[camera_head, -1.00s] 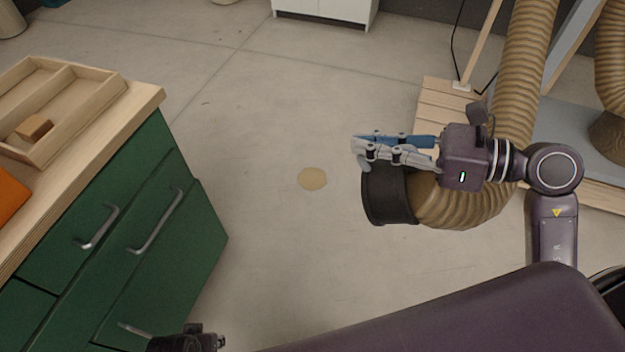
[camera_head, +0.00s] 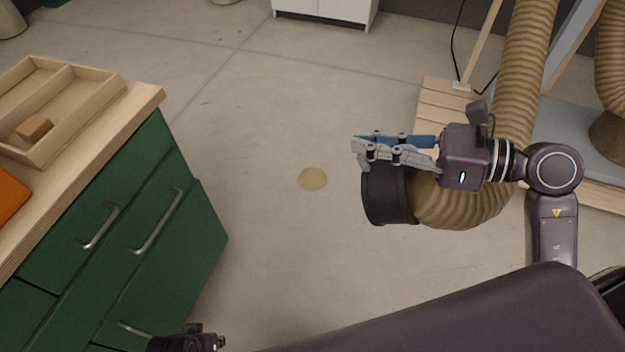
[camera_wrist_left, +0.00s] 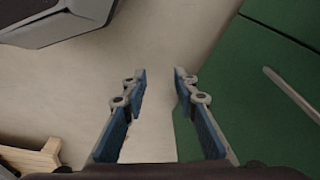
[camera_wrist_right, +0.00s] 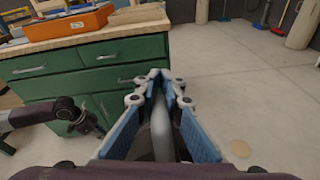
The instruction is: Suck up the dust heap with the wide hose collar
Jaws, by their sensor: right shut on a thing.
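The dust heap (camera_head: 313,179) is a small flat tan patch on the bare floor. It also shows in the right wrist view (camera_wrist_right: 240,148). The wide hose collar (camera_head: 387,196) is a black ring on the end of a ribbed tan hose (camera_head: 455,203). Its mouth faces left, a short way right of the heap. My right gripper (camera_head: 362,149) is at the collar's top edge, shut on a grey part there; the fingers hide some of the hold. My left gripper (camera_wrist_left: 160,78) is open and empty, beside the green cabinet.
A green cabinet (camera_head: 185,225) with a wooden top stands at the left. It carries a wooden tray (camera_head: 75,118) and an orange box (camera_head: 10,195). A slatted wooden pallet (camera_head: 432,108) lies behind the hose. The floor around the heap is clear.

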